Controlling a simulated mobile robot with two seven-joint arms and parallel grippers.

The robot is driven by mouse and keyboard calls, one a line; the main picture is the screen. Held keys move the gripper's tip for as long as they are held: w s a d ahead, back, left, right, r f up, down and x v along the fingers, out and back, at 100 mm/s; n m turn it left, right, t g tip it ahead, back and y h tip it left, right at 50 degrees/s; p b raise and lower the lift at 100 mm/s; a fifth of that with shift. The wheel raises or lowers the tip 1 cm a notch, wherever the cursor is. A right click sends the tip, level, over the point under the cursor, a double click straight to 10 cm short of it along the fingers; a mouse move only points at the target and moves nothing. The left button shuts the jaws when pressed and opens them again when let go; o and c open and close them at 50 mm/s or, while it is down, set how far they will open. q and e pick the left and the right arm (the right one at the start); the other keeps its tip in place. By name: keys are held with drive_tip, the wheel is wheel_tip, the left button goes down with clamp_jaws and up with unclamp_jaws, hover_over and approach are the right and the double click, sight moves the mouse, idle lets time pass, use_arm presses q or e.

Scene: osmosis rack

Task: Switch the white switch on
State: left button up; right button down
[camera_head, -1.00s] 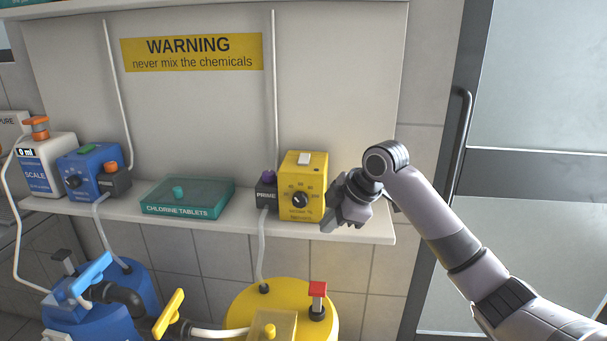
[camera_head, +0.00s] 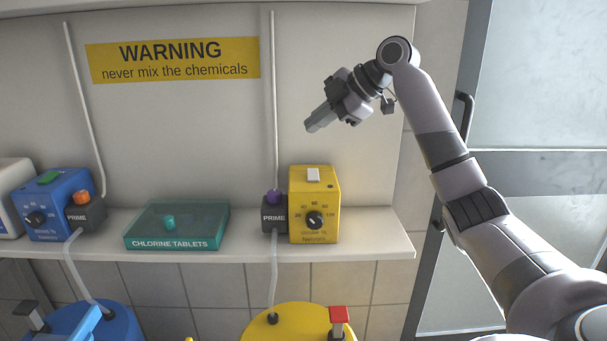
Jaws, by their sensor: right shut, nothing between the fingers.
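The white switch (camera_head: 313,174) sits on the top face of the yellow pump box (camera_head: 316,208), which stands on the shelf towards its right end. My right gripper (camera_head: 311,127) is shut and empty. It appears above the yellow box in the picture, pointing down and left, with a clear gap between its fingertips and the switch. The switch and the black dial (camera_head: 314,220) on the box's front are both unobstructed. My left gripper is not in view.
A black prime unit with a purple knob (camera_head: 273,198) adjoins the yellow box on the left. A teal chlorine tablets case (camera_head: 177,226) and a blue pump (camera_head: 55,207) stand farther left. A white pipe (camera_head: 274,100) runs up the back panel. A door handle is at right.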

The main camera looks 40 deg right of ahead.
drive_tip(key=shift+s, duration=0.1)
drive_tip(key=shift+f, duration=0.15)
drive_tip(key=b, duration=0.7)
hover_over(316, 176)
drive_tip(key=f, duration=0.7)
drive_tip(key=shift+s+f, duration=0.1)
drive_tip(key=shift+s, duration=0.1)
drive_tip(key=shift+w+f, duration=0.1)
drive_tip(key=shift+f, duration=0.55)
drive_tip(key=shift+f, duration=0.1)
idle(0.5)
drive_tip(key=shift+f, duration=0.3)
